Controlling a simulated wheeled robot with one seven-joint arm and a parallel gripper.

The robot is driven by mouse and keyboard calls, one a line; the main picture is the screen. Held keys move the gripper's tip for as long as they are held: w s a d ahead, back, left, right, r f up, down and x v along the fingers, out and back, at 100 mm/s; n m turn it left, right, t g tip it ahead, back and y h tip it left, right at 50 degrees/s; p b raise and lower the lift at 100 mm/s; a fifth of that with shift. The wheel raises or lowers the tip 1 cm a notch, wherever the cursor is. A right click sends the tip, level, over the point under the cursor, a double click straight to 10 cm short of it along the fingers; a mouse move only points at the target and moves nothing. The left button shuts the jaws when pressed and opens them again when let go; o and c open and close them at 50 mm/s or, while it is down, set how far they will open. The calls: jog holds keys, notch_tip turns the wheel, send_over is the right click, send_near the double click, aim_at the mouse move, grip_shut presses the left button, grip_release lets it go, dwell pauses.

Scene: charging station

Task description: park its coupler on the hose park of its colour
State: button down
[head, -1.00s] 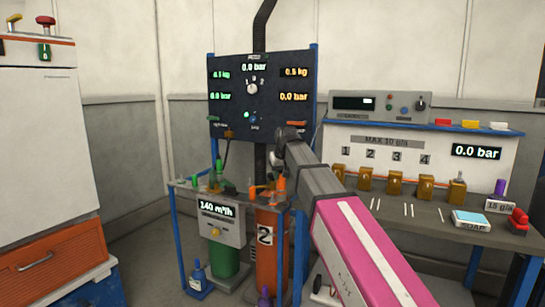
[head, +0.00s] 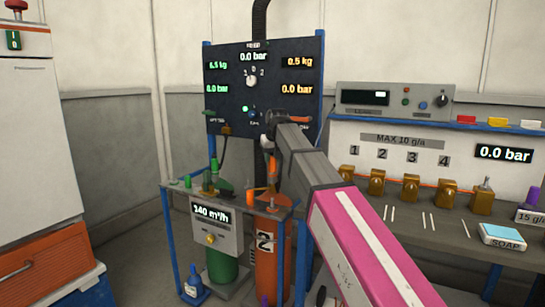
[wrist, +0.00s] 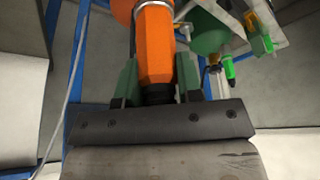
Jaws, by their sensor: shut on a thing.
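My gripper (wrist: 156,88) is shut on an orange coupler (wrist: 156,45) with a black collar, between its two green fingers in the wrist view. In the head view my gripper (head: 269,133) is in front of the dark panel's lower part, mostly hidden by my arm. An orange upright piece (head: 274,167) shows just below it; I cannot tell whether this is the held coupler. An orange fitting (head: 299,119) sits low right on the panel (head: 232,80), and a green one (head: 213,113) low left. Which is a hose park is unclear.
Below the panel stand a green cylinder (head: 222,264) and an orange cylinder (head: 269,262) in a blue-framed stand. A white cabinet (head: 38,140) is at left. Floor shows between them.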

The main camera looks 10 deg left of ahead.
aim_at(272, 181)
jog(key=shift+f, duration=0.15)
jog(key=shift+f, duration=2.75)
jog(key=shift+f, duration=2.65)
jog(key=c, duration=0.7)
grip_release()
jog(key=v, duration=1)
jog(key=shift+d+r, duration=0.1)
jog(key=shift+r, duration=0.3)
jog(key=shift+s, duration=0.1)
